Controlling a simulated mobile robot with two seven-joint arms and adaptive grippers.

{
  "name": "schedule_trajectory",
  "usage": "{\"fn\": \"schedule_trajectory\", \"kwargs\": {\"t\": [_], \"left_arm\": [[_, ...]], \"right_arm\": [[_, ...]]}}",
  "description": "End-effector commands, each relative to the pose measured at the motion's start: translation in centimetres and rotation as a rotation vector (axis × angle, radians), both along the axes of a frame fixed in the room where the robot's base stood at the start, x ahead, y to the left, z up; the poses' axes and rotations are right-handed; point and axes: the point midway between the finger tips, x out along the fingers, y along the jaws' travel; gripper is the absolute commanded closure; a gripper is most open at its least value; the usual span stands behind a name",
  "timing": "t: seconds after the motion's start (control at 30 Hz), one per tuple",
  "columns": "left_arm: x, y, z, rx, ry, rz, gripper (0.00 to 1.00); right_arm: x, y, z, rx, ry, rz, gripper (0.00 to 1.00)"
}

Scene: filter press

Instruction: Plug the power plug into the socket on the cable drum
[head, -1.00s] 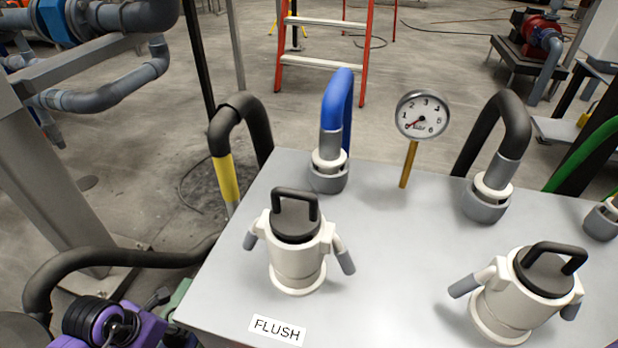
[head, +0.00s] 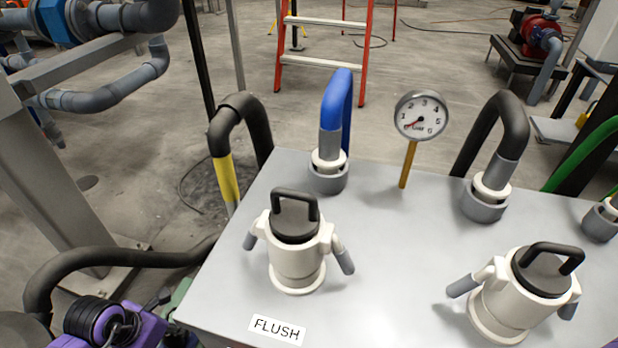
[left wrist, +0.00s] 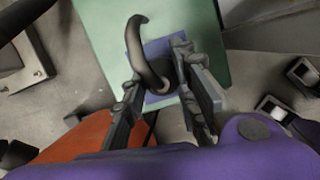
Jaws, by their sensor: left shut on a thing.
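In the left wrist view my left gripper (left wrist: 160,78) is shut on a dark piece, which I take to be the power plug (left wrist: 163,70). A thick black curved cable (left wrist: 137,38) rises from between the fingers. Under it is a blue square (left wrist: 158,50) on a pale green surface (left wrist: 105,35), possibly the socket side of the drum. An orange rounded part (left wrist: 85,140) lies below left. I cannot tell whether the plug touches the blue square. In the head view only my purple left arm shows at the lower left; the fingers are hidden. My right gripper is not in view.
A grey table (head: 370,290) with white valve bodies (head: 297,255), a gauge (head: 421,115) and hose fittings fills the right. A sliver of green (head: 178,297) shows beside the table.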

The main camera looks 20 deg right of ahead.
Motion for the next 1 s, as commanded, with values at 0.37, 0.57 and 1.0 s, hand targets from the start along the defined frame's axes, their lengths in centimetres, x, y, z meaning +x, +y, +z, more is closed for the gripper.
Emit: {"fn": "schedule_trajectory", "kwargs": {"t": [0.37, 0.57, 1.0], "left_arm": [[0.0, 0.0, -0.6, 0.000, 0.000, 0.000, 0.96], [0.0, 0.0, -1.0, -0.001, -0.001, 0.000, 0.96], [0.0, 0.0, -1.1, -0.001, -0.001, 0.000, 0.51]], "right_arm": [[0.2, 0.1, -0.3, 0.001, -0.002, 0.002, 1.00], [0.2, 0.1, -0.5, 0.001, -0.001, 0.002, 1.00], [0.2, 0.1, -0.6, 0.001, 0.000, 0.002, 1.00]]}}
